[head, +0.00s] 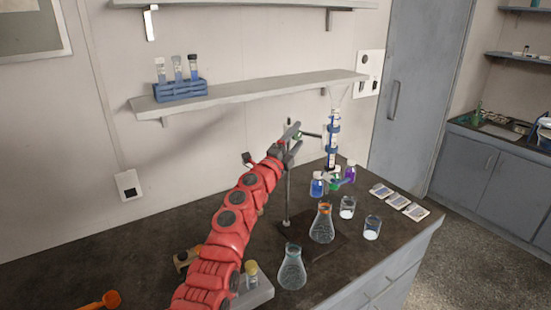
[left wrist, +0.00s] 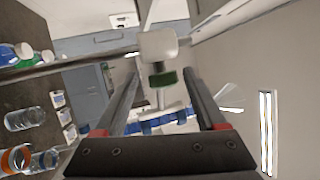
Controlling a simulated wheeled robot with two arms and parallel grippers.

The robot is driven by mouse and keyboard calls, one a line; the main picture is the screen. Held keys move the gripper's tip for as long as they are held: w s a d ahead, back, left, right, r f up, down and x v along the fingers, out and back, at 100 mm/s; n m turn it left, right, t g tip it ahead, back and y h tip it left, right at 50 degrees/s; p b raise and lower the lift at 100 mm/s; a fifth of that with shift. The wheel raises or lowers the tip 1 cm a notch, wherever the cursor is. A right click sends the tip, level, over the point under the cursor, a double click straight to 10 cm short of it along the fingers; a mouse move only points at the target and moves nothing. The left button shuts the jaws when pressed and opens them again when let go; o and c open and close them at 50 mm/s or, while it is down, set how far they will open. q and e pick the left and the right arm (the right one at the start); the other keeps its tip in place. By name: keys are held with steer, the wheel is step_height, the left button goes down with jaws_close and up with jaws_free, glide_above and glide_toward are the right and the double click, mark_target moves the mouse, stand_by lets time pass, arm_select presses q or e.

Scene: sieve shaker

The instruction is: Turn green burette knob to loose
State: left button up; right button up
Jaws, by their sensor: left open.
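The green knob (left wrist: 163,79) shows in the left wrist view below a whitish block on the burette stand's clamp. It lies between the far ends of my left gripper's fingers (left wrist: 162,76), with gaps on both sides; whether it is at their depth is hard to tell. My left gripper also shows in the head view (head: 289,140), open, at the top of the stand's rod (head: 288,195). The knob is too small to make out clearly there. The burette (head: 332,140) with blue holders stands upright to the right. My right gripper is not in view.
Two flasks (head: 322,223) (head: 291,268), two beakers (head: 347,207) (head: 372,227) and several small bottles (head: 318,184) stand near the stand on the dark bench (head: 130,250). A wall shelf (head: 250,92) with a blue tube rack (head: 180,90) is above the arm.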

arm_select(q)
steer(key=p+v, duration=0.5)
steer(key=v, duration=1.1)
steer(key=shift+s+a+p, duration=0.2)
steer(key=shift+p, duration=0.15)
steer(key=shift+r, duration=0.15)
